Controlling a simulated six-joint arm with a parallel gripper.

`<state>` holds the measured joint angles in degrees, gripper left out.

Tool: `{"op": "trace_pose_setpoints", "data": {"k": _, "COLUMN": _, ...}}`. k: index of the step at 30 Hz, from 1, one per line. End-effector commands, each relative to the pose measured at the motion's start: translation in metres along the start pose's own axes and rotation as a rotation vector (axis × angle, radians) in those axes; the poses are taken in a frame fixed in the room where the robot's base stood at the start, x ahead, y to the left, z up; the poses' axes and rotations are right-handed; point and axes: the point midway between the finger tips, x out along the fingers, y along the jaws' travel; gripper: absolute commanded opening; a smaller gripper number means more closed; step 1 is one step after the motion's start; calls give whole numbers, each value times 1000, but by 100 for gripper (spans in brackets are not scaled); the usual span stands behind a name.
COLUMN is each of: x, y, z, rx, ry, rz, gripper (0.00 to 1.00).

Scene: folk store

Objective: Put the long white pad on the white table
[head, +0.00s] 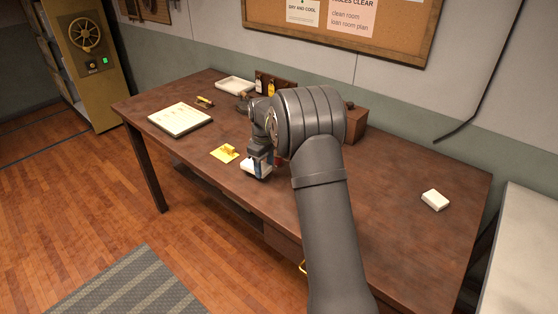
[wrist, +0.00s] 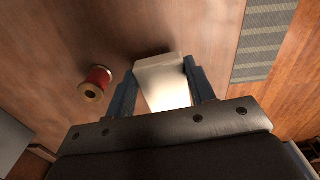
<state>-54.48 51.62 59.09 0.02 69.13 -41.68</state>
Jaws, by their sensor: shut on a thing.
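The long white pad (wrist: 163,72) is between the two blue-grey fingers of my gripper (wrist: 160,84) in the wrist view, and the gripper is shut on it. In the head view the pad (head: 248,166) shows in part at my gripper (head: 258,172), low over the brown wooden desk. I cannot tell whether it touches the desk. A white surface (head: 528,250) at the right edge of the head view looks like the white table; its top is bare where it shows.
On the desk (head: 390,215) are a small white block (head: 435,199), a yellow item (head: 225,153), a pale board (head: 180,120), a white tray (head: 235,85) and bottles (head: 265,85). A red spool (wrist: 95,82) stands close beside the pad. The desk's right part is mostly clear.

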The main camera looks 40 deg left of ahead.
Motion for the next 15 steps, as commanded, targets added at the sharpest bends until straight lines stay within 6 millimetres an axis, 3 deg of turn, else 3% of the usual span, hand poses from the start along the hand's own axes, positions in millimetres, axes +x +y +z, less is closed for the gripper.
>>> {"op": "trace_pose_setpoints", "data": {"k": 1, "x": 11, "y": 1, "z": 3, "rx": 3, "ry": -4, "rz": -3, "gripper": 29}}
{"op": "trace_pose_setpoints", "data": {"k": 6, "x": 26, "y": 1, "z": 3, "rx": 3, "ry": -2, "rz": -1, "gripper": 29}}
{"op": "trace_pose_setpoints", "data": {"k": 15, "x": 30, "y": 1, "z": 4, "rx": 3, "ry": -1, "rz": -1, "gripper": 29}}
